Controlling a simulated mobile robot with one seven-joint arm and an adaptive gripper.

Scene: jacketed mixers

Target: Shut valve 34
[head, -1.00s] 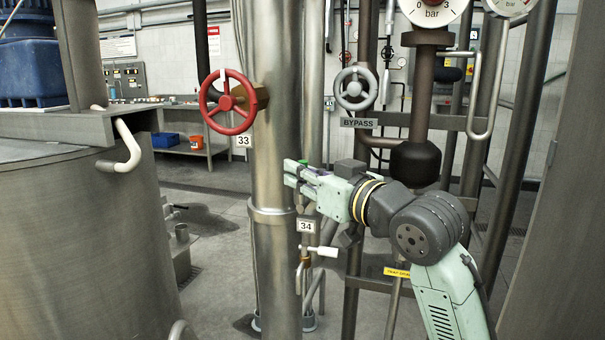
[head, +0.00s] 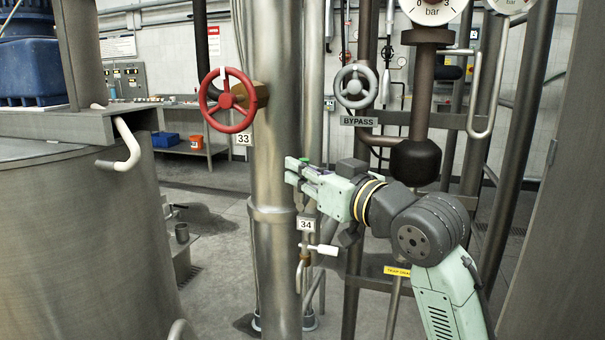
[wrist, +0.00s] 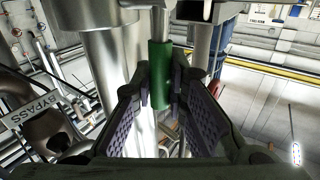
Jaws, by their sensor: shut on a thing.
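The tag reading 34 (head: 306,224) is on the piping beside the big steel column, just below my gripper in the head view. A green-sleeved handle (wrist: 160,75) stands between my fingers in the wrist view; a bit of green also shows at the fingers in the head view (head: 304,160). My gripper (head: 291,172) is shut on this green handle, and its fingers flank it in the wrist view (wrist: 161,92). The valve body behind my gripper is mostly hidden. A small white lever (head: 323,249) on a brass fitting sits below the tag.
The steel column (head: 276,120) stands close to my fingertips. A red handwheel (head: 227,100) with tag 33 (head: 243,140) is up left. A grey handwheel (head: 354,88) above the BYPASS sign (head: 359,121) is behind my arm. A large vessel (head: 80,240) stands left.

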